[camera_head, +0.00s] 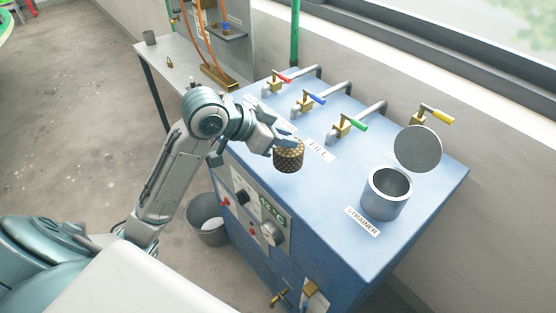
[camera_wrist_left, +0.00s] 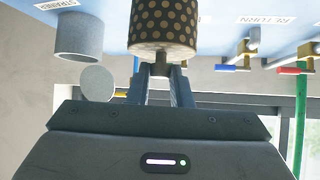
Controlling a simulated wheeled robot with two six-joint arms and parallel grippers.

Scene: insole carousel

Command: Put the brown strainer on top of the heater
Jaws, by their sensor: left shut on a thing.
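My right gripper is in neither view.
A grey cylinder (camera_head: 385,201) stands by the STRAINER label on the heater, with a round grey lid (camera_head: 418,149) behind it. Taps with red, blue, green and yellow handles line the back. A bucket (camera_head: 208,232) stands on the floor at the left. The top's middle is clear.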

